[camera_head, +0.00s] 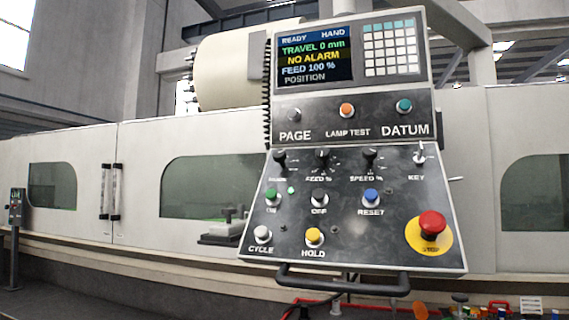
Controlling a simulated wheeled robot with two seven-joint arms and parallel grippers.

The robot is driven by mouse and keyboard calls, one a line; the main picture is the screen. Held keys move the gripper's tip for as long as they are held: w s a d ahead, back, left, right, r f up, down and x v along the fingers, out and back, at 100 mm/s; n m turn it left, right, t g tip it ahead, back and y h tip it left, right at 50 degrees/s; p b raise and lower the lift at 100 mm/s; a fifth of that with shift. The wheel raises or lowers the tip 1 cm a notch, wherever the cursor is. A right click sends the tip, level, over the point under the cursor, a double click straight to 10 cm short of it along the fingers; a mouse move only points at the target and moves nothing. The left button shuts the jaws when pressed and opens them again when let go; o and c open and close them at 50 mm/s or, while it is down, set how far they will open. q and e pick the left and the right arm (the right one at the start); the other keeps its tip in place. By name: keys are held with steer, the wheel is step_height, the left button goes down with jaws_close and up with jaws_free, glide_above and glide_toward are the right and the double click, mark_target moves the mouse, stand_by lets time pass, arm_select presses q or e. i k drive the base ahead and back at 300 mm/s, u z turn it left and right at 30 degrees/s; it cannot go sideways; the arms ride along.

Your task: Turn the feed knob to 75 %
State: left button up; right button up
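The feed knob (322,156) is a small black rotary knob on the sloped lower face of the control panel (390,205), above the label "FEED %". Its pointer direction is too small to read. The screen (316,58) reads "READY", "HAND", "TRAVEL 0 mm", "NO ALARM", "FEED 100 %" and "POSITION". The black speed knob (369,157) is to the right of the feed knob, and another black knob (280,157) is to its left. Neither of my grippers is in view.
Nearby are the key switch (420,156), green (271,195), black (319,196) and blue (371,196) buttons, and the red stop button (432,224). A black handle bar (342,284) juts out below the panel. The space in front of the panel looks clear.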

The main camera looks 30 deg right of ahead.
mark_target(322, 154)
steer(key=i, duration=0.5)
steer(key=u, duration=1.4)
steer(key=i, duration=0.65)
steer(key=z, duration=3.5)
